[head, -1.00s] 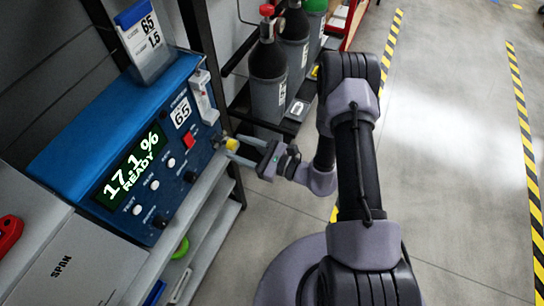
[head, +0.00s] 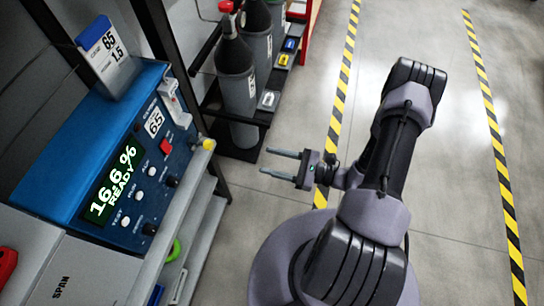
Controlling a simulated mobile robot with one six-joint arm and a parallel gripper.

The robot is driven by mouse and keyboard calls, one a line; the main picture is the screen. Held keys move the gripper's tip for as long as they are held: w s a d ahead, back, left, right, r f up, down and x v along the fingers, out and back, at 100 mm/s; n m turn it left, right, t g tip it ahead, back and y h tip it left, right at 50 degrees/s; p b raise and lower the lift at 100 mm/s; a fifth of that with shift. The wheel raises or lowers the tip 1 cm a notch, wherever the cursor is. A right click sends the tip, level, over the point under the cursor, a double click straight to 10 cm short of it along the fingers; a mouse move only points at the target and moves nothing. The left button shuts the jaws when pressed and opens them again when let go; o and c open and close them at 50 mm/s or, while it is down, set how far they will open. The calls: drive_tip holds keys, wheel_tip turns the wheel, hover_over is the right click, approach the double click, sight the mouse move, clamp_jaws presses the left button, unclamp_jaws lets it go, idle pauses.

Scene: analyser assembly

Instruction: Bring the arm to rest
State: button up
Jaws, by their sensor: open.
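My gripper (head: 272,164) is open and empty. Its two fingers point left, towards the blue analyser (head: 97,150), with a clear gap between them and its front panel. My arm is bent above my base, right of the shelf. The analyser's display (head: 112,183) reads 16.6 % READY. A yellow knob or cap (head: 209,144) sits at the right end of its front panel, apart from my fingers. A red switch (head: 166,146) and several round buttons show on the panel.
Dark gas cylinders (head: 237,90) stand in a rack behind the analyser, with small tags beside them. The grey shelf (head: 175,235) bears the analyser and a grey SPAN box (head: 85,275). Open floor (head: 420,170) with yellow-black stripes lies at the right.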

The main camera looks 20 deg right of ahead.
drive_tip(key=s+a+r+n+g+h, duration=0.1)
drive_tip(key=s+a+r+n+h, duration=0.1)
drive_tip(key=r+n, duration=0.4)
drive_tip(key=s+a+r+n+g+h, duration=0.2)
drive_tip(key=s+r+n+h, duration=0.3)
drive_tip(key=r, duration=0.9)
drive_tip(key=s+a+r+n+g+h, duration=0.2)
drive_tip(key=r+n+h, duration=0.3)
drive_tip(key=r+n, duration=0.3)
wheel_tip(320, 180, up, 2)
drive_tip(key=shift+s+r+n, duration=0.2)
drive_tip(key=shift+s+n, duration=0.2)
drive_tip(key=shift+s, duration=0.45)
